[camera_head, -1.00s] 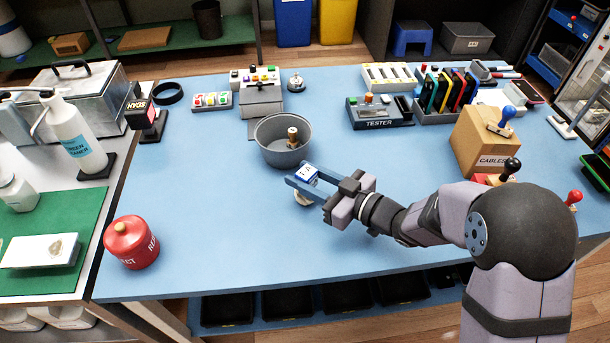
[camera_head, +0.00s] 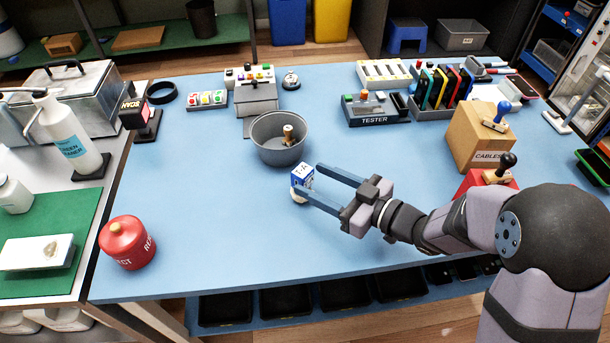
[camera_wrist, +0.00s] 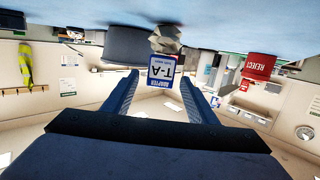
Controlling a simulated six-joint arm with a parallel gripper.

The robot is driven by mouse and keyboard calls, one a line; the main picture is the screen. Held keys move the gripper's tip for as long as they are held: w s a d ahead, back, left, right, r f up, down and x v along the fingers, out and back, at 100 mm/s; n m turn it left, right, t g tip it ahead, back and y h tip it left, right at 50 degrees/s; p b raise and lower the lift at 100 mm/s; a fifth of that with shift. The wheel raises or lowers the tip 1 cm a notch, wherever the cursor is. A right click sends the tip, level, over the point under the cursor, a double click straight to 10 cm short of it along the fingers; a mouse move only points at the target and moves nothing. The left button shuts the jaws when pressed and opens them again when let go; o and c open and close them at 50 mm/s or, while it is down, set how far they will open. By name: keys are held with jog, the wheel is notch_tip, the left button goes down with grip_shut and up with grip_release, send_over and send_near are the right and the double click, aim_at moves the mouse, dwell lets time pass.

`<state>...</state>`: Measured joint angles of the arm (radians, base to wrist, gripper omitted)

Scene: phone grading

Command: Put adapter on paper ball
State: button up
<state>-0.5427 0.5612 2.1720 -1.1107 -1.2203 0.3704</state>
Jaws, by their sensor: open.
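The adapter (camera_head: 303,175) is a small blue and white box marked T-A. The upside-down wrist view shows the adapter (camera_wrist: 162,71) touching the crumpled paper ball (camera_wrist: 165,39). My gripper (camera_head: 311,179) is open, its blue fingers pointing left. The adapter is just beyond the fingertips, with a gap to the fingers on each side in the wrist view.
A grey pot (camera_head: 279,149) stands just behind the adapter. A red REJECT canister (camera_head: 127,246) is at the front left. A CABLES box (camera_head: 480,140) and stamps stand at the right. The table's left middle is clear.

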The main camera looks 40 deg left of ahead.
jog(key=d, duration=0.4)
jog(key=d+r, duration=0.1)
jog(key=d, duration=0.2)
jog(key=shift+d, duration=0.1)
jog(key=shift+r, duration=0.1)
